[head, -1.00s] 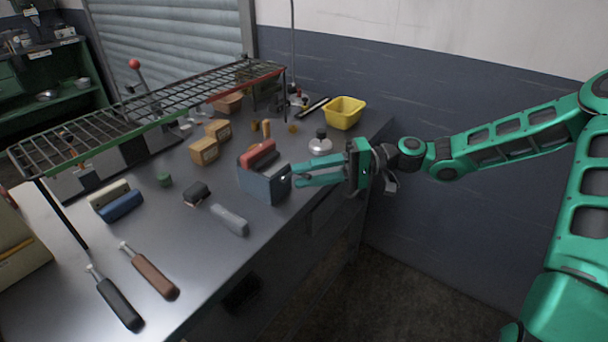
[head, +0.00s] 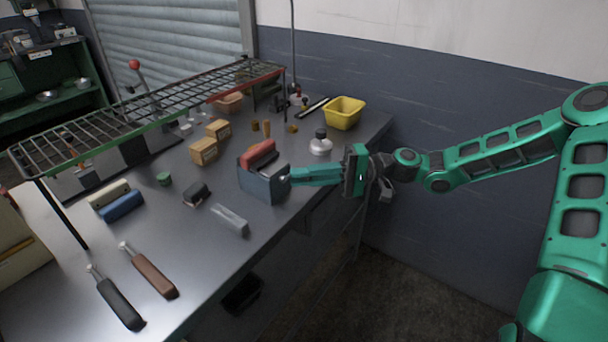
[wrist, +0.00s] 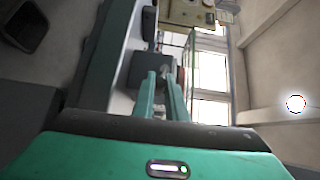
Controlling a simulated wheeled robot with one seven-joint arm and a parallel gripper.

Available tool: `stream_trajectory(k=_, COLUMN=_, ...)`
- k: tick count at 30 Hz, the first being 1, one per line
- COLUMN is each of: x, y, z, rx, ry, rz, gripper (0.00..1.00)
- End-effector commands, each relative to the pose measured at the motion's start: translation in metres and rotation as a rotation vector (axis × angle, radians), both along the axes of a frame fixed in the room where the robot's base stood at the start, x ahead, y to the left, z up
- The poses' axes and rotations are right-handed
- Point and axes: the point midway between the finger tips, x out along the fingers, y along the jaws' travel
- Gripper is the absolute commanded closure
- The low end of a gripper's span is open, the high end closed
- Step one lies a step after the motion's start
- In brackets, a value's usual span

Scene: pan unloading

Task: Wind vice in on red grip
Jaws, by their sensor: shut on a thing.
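The vice (head: 262,184) is a blue-grey block on the bench near its right edge. The red grip (head: 260,154) sits upright in the top of the vice, between its jaws. My gripper (head: 290,178) reaches in from the right, level, with its fingertips at the vice's right face. The fingers are close together on the small handle end there, which they largely hide. In the wrist view the two fingers (wrist: 163,82) point at the dark vice body (wrist: 147,68), and the handle is not clear.
A black grip (head: 196,194) and several coloured blocks lie to the left. A wire rack (head: 150,105) stands over the bench's back. A silver flask (head: 320,145) and yellow bin (head: 344,113) stand behind my gripper.

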Motion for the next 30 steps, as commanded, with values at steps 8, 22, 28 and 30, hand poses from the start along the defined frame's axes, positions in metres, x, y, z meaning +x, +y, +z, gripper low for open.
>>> stream_trajectory(k=8, x=-0.0026, y=0.0017, z=-0.0123, rx=0.106, ry=0.155, rz=0.002, gripper=1.00)
stream_trajectory(k=22, x=-0.0035, y=0.0019, z=-0.0152, rx=0.134, ry=0.196, rz=0.003, gripper=1.00)
stream_trajectory(k=28, x=-0.0032, y=0.0019, z=-0.0141, rx=0.136, ry=0.194, rz=0.002, gripper=0.70)
stream_trajectory(k=30, x=-0.0031, y=0.0019, z=-0.0136, rx=0.137, ry=0.193, rz=0.002, gripper=0.70)
